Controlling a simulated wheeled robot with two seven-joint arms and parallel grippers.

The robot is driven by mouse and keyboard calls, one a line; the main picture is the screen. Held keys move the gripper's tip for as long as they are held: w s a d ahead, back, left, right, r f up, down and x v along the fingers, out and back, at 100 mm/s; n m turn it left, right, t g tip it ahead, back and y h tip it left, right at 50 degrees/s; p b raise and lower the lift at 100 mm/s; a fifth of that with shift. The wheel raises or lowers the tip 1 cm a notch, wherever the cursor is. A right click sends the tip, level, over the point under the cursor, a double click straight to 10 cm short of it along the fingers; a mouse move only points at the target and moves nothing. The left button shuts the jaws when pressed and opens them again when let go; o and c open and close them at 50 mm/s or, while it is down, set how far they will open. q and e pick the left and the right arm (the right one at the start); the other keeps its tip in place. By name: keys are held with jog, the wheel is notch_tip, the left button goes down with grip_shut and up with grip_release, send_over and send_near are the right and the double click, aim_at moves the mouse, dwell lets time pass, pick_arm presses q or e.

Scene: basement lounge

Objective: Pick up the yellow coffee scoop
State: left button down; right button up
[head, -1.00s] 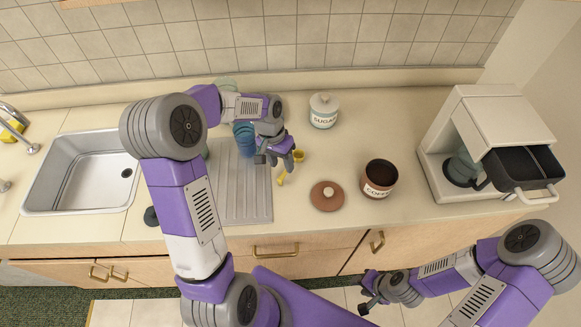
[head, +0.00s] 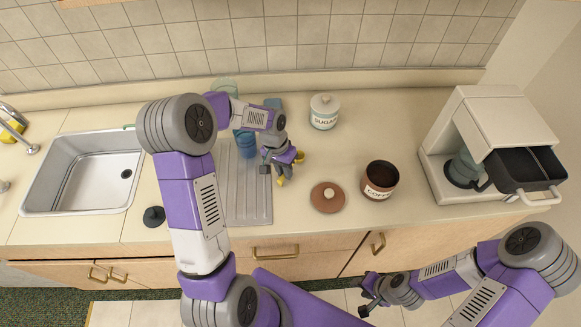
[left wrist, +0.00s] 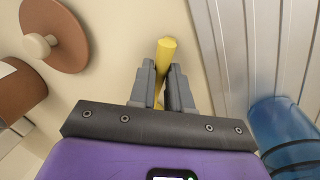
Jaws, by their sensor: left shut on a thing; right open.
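The yellow coffee scoop (head: 281,181) is on the counter side between the ribbed drainboard and the coffee lid, mostly hidden by my left gripper in the head view. My left gripper (head: 275,172) is over it. In the left wrist view, its two grey fingers (left wrist: 160,88) are shut on the scoop's yellow handle (left wrist: 166,52), which sticks out past the fingertips. The scoop's bowl is hidden there. I cannot tell whether the scoop still touches the counter. My right gripper (head: 364,294) is open and empty, low in front of the cabinets.
The brown lid (head: 328,197) and open coffee canister (head: 380,180) stand to the right. The sugar jar (head: 324,112) is behind. A blue cup (head: 246,144) stands on the drainboard (head: 250,205). The coffee maker (head: 480,140) is far right, the sink (head: 80,170) left.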

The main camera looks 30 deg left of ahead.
pick_arm(q)
notch_tip(320, 180, up, 10)
jog(key=p, duration=0.1)
dwell(0.6)
dwell(1.4)
